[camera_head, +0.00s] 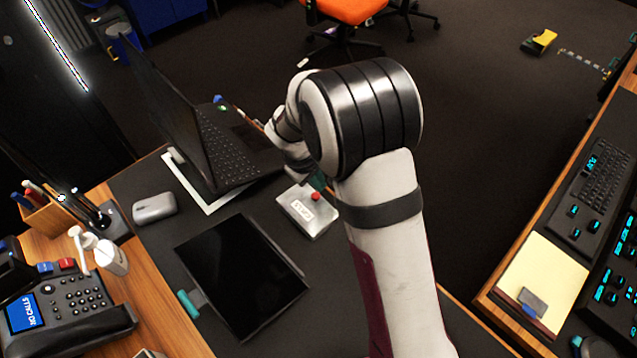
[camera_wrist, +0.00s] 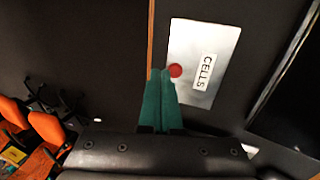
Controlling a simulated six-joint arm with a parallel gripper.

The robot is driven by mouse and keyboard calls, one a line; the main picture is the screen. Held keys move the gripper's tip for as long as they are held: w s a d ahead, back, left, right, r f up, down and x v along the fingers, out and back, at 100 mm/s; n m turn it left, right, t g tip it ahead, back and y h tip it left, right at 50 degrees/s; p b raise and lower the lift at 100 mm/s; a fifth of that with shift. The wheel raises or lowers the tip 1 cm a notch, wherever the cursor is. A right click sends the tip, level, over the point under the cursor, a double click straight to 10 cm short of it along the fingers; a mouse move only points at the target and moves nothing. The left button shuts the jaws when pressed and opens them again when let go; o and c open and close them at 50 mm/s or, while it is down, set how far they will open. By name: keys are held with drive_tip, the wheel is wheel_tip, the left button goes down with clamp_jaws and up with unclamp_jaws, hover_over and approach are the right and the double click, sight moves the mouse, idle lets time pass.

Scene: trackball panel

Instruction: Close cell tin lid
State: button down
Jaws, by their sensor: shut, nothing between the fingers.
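The cell tin (camera_head: 307,222) is a silvery box on the dark desk mat, with a white label and a red knob (camera_head: 315,196) on its lid. In the wrist view its lid (camera_wrist: 212,48) is a pale grey plate with a label reading CELLS. The lid looks about flat over the tin; I cannot tell whether it is fully down. My gripper (camera_wrist: 159,73) has green fingers, shut together and empty. Their tips are right beside the red knob (camera_wrist: 175,71) at the lid's edge; I cannot tell whether they touch. In the head view my arm hides most of the gripper.
An open laptop (camera_head: 229,150) stands behind and left of the tin. A dark tablet (camera_head: 240,275) lies in front of it on the left. A mouse (camera_head: 154,207), a phone (camera_head: 75,305) and a pen holder (camera_head: 48,215) are farther left. The desk edge is close on the right.

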wheel_tip(320, 180, up, 14)
drive_tip(key=s+d+r+m+g+y, duration=0.15)
drive_tip(key=s+d+m, duration=0.25)
drive_tip(key=s, duration=0.4)
drive_tip(key=s+d+r+m+g+y, duration=0.15)
drive_tip(key=s+d+m, duration=0.25)
drive_tip(key=s, duration=0.4)
drive_tip(key=s+f+m+y, duration=0.1)
drive_tip(key=s+m, duration=0.5)
drive_tip(key=s, duration=0.7)
drive_tip(key=shift+f+m, duration=0.3)
drive_tip(key=shift+f, duration=0.1)
